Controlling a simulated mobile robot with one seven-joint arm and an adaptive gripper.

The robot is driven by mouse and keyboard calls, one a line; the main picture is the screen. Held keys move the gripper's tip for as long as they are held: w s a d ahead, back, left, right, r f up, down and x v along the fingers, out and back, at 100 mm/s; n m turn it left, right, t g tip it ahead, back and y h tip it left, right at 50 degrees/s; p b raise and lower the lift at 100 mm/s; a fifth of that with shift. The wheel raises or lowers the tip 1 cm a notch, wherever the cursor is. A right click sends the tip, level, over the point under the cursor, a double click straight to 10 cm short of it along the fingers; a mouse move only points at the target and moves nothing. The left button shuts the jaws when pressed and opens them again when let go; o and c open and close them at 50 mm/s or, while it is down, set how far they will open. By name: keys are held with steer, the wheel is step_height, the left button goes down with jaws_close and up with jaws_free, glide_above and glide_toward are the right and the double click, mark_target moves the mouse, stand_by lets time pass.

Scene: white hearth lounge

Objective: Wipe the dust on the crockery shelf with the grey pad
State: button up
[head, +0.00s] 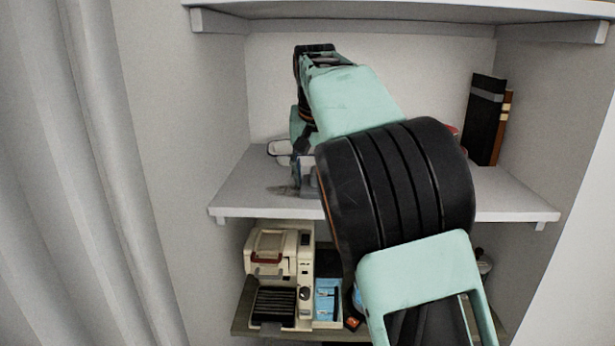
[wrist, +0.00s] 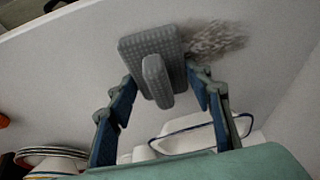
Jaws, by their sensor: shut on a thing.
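The crockery shelf (head: 243,188) is the white middle board of the alcove. My gripper (wrist: 161,82) is shut on the ridged handle of the grey pad (wrist: 140,47) in the wrist view. The pad's flat plate lies at or very close to the shelf surface; I cannot tell if it touches. A grey-brown dust patch (wrist: 220,40) lies right beside the pad, to its right in the wrist view. In the head view the dust (head: 283,190) shows near the shelf's front left, and my arm hides most of the pad.
A white dish with a dark blue rim (wrist: 195,134) stands near my gripper. Stacked plates (wrist: 52,158) lie at the lower left of the wrist view. Dark books (head: 484,118) stand at the shelf's right. A cream machine (head: 280,260) sits on the shelf below. Another shelf (head: 400,10) hangs above.

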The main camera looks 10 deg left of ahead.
mark_target(298, 190)
steer(key=shift+w+d, duration=0.1)
steer(key=shift+d, duration=1.9)
steer(key=shift+a, duration=0.15)
steer(key=shift+s+a+p, duration=0.2)
steer(key=shift+a+p, duration=1.55)
steer(key=shift+a, duration=1.35)
steer(key=shift+a+f, duration=0.1)
steer(key=shift+a, duration=0.65)
steer(key=shift+s+a+p, duration=0.15)
steer(key=shift+a+p, duration=1.15)
steer(key=shift+a, duration=0.45)
steer(key=shift+s+a, duration=0.1)
steer(key=shift+a, duration=1.9)
